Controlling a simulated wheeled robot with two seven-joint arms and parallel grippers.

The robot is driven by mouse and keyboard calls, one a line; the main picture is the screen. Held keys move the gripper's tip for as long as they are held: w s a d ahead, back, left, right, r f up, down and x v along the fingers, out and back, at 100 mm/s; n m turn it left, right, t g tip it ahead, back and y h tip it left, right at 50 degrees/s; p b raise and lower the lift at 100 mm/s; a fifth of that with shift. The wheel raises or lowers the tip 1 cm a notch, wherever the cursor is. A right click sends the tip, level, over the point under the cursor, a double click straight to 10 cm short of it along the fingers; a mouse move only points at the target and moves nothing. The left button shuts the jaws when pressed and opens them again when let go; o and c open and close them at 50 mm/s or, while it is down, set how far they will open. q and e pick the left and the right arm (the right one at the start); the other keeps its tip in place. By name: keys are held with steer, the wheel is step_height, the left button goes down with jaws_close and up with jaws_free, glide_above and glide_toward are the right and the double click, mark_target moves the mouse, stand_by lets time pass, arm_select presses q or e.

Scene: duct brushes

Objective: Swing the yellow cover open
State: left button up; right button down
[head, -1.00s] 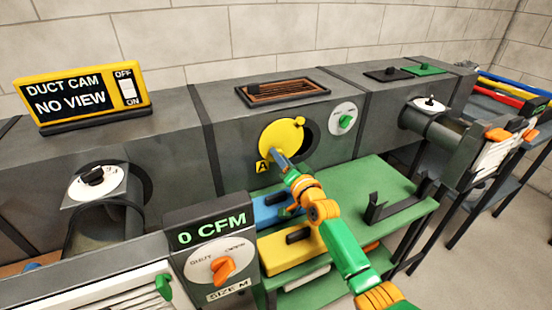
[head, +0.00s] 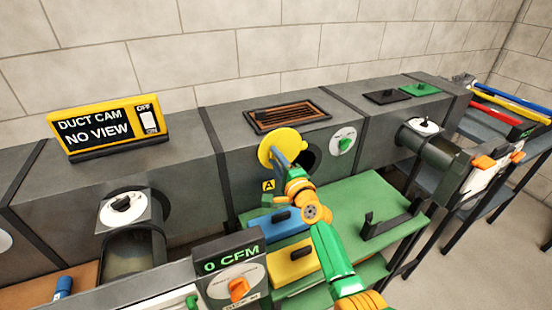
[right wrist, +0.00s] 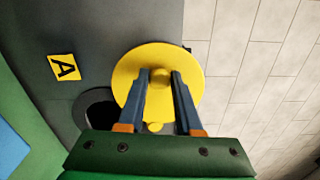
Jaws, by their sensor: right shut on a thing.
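The round yellow cover (head: 267,150) stands on the front of the grey duct, up and left of a dark round opening (head: 308,160). The right wrist view shows the cover (right wrist: 190,100) and part of the opening (right wrist: 97,103) beside it. My right gripper (head: 281,157) is at the cover's face, its blue fingers shut on the small yellow knob (right wrist: 160,78) at the cover's middle. The yellow "A" label (head: 268,186) is on the duct below the cover. The gripper hides part of the opening in the head view. My left gripper is out of view.
A green table (head: 352,212) below the duct holds a blue block (head: 268,228), a yellow block (head: 285,268) and a black bracket (head: 395,226). A dial with a green knob (head: 344,142) is right of the opening. The "NO VIEW" sign (head: 100,128) stands on the duct at left.

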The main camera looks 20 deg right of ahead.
steer(key=shift+d+r+m+p, duration=0.15)
steer(key=shift+r+m+p, duration=0.5)
steer(key=shift+r+m, duration=0.25)
steer(key=c, duration=0.6)
jaws_free()
steer(key=shift+d, duration=0.1)
steer(key=s+p, duration=0.1)
steer(key=s, duration=0.6)
steer(key=shift+s+d+p, duration=0.1)
steer(key=shift+d+p, duration=0.05)
steer(key=shift+p, duration=0.2)
